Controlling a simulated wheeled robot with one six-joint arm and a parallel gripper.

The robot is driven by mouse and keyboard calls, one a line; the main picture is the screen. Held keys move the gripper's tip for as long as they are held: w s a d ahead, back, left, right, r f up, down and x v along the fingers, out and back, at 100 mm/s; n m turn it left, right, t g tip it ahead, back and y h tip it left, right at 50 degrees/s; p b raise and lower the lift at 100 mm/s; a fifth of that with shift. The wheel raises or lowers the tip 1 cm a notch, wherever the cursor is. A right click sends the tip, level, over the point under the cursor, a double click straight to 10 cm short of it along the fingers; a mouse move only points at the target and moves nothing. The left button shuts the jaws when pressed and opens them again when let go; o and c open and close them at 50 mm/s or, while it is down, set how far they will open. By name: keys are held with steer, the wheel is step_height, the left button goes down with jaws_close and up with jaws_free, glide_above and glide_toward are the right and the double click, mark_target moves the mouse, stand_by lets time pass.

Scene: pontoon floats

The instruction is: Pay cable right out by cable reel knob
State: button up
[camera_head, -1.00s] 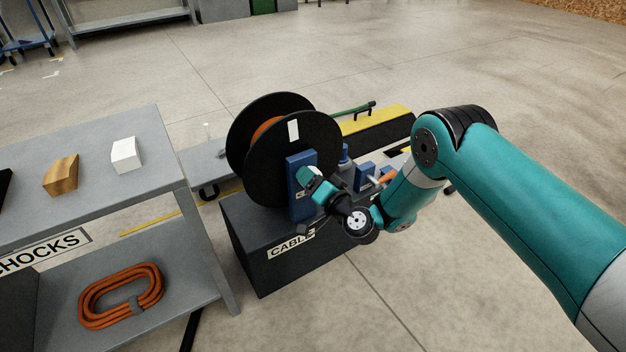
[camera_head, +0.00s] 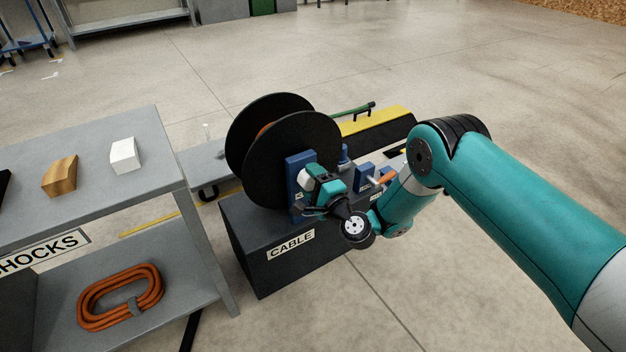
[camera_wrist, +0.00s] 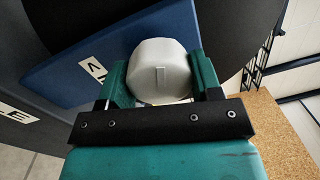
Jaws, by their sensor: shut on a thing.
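The cable reel (camera_head: 290,160) has two large black flanges and a little orange cable (camera_head: 265,128) showing between them. It stands on a dark box labelled CABLE (camera_head: 262,238), behind a blue upright plate (camera_head: 295,162). The pale reel knob (camera_wrist: 158,68) is a rounded, many-sided piece with a raised line on its face. It sits between the two teal fingers of my gripper (camera_wrist: 160,84), which is shut on it. In the head view my gripper (camera_head: 306,182) is at the front of the blue plate and largely covers the knob.
A grey table (camera_head: 95,180) at left holds a wooden block (camera_head: 60,175) and a white block (camera_head: 124,155). An orange cable coil (camera_head: 122,297) lies on its lower shelf. The floor at right is open.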

steer(key=shift+w+m, duration=0.1)
steer(key=shift+m, duration=0.9)
steer(key=o, duration=0.9)
steer(key=shift+s+p, duration=0.2)
steer(key=shift+p, duration=0.15)
steer(key=shift+p+v, duration=8.6)
steer(key=shift+p, duration=4.05)
steer(key=shift+a+f, duration=0.1)
